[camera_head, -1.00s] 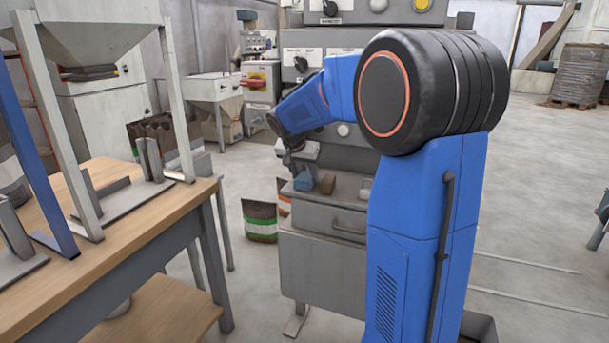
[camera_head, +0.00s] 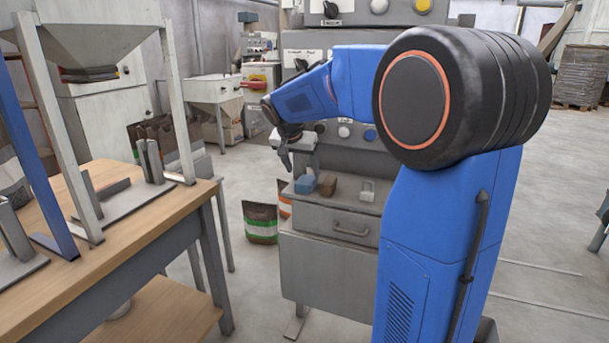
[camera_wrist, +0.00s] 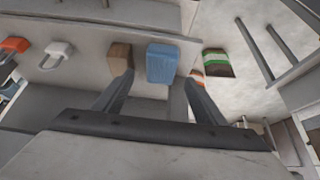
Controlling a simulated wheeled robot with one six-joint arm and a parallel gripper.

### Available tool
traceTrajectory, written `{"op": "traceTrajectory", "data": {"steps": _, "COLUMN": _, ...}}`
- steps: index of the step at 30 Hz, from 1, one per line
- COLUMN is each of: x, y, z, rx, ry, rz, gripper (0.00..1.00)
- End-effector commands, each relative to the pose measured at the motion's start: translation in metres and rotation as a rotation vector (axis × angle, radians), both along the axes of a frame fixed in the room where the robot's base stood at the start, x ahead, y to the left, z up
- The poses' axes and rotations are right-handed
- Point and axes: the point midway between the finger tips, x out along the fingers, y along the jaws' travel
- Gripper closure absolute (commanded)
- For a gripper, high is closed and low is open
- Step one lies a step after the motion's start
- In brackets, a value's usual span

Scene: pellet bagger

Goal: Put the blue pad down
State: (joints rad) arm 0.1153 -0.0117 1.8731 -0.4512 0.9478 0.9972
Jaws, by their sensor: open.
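The blue pad (camera_head: 305,184) rests on the grey shelf of the control cabinet, at the left end, beside a brown block. In the wrist view the blue pad (camera_wrist: 162,63) lies flat on the shelf, ahead of my fingers and apart from them. My gripper (camera_head: 298,155) is open and empty, raised above the shelf and the pad. In the wrist view its two fingers (camera_wrist: 158,90) are spread wide, with the pad showing between and beyond them.
The brown block (camera_head: 327,186) sits right of the pad, and a white padlock (camera_head: 367,190) further right. The shelf (camera_head: 346,200) has an open front edge above a drawer. A wooden workbench (camera_head: 150,215) stands at left. Printed sacks (camera_head: 260,222) stand on the floor beside the cabinet.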

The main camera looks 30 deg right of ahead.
Motion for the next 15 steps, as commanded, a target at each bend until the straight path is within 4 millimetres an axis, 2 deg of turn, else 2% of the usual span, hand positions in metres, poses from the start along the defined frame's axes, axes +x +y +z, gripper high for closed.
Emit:
{"op": "traceTrajectory", "data": {"steps": 6, "x": -0.013, "y": 0.018, "z": 0.04, "rx": -0.001, "ry": -0.003, "rz": 0.001, "gripper": 0.35}}
{"op": "traceTrajectory", "data": {"steps": 15, "x": -0.029, "y": 0.038, "z": 0.083, "rx": 0.0, "ry": -0.002, "rz": 0.001, "gripper": 0.35}}
